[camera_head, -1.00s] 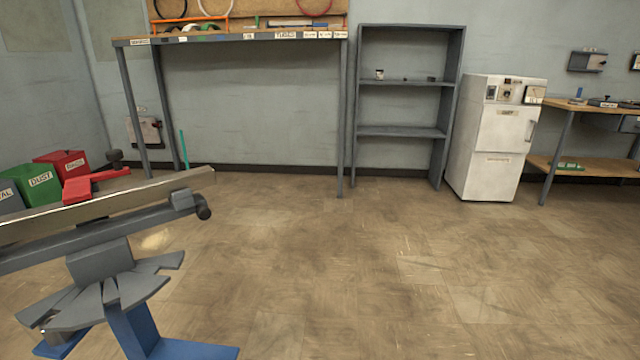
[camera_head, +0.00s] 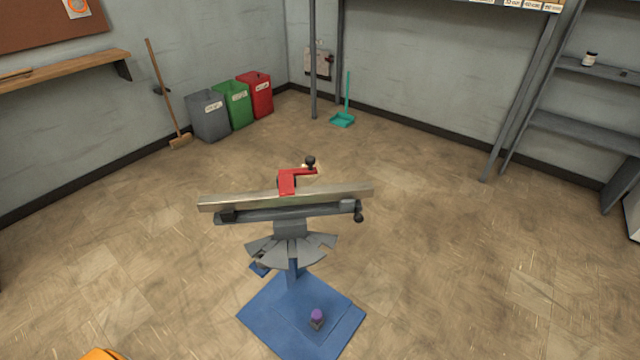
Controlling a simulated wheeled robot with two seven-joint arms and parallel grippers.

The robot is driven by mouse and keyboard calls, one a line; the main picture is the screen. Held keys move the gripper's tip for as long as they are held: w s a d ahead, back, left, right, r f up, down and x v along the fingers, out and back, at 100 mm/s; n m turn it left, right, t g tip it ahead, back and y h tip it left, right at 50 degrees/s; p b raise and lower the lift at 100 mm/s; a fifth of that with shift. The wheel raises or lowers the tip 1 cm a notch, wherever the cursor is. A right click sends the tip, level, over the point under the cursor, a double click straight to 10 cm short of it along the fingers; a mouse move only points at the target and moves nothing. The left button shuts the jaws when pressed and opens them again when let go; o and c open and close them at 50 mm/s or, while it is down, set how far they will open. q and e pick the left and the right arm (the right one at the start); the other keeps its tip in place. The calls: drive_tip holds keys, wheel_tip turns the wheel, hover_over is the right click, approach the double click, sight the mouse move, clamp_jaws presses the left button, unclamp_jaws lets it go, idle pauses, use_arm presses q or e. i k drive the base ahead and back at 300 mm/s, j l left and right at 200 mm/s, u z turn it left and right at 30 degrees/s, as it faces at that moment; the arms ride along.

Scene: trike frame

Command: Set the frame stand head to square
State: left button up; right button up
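The frame stand (camera_head: 293,272) stands on the floor in the middle of the view. Its head (camera_head: 290,215) is a grey bar with a long metal beam (camera_head: 330,193) lying along it, running nearly level across the picture with its right end slightly higher. A black knob (camera_head: 359,212) sits at the bar's right end. A red lever (camera_head: 288,181) with a black ball (camera_head: 309,162) rises behind the beam. Below the head is a fan of grey plates (camera_head: 290,252) over a blue base (camera_head: 265,313). Neither gripper is in view.
A purple-topped object (camera_head: 317,318) is on the blue base. Grey (camera_head: 209,116), green (camera_head: 236,103) and red (camera_head: 256,92) bins stand by the back left wall, near a broom (camera_head: 168,95) and teal dustpan (camera_head: 343,119). An orange thing (camera_head: 102,354) shows at the bottom edge. Floor around the stand is clear.

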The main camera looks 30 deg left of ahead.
sight(289, 222)
drive_tip(key=u, duration=1)
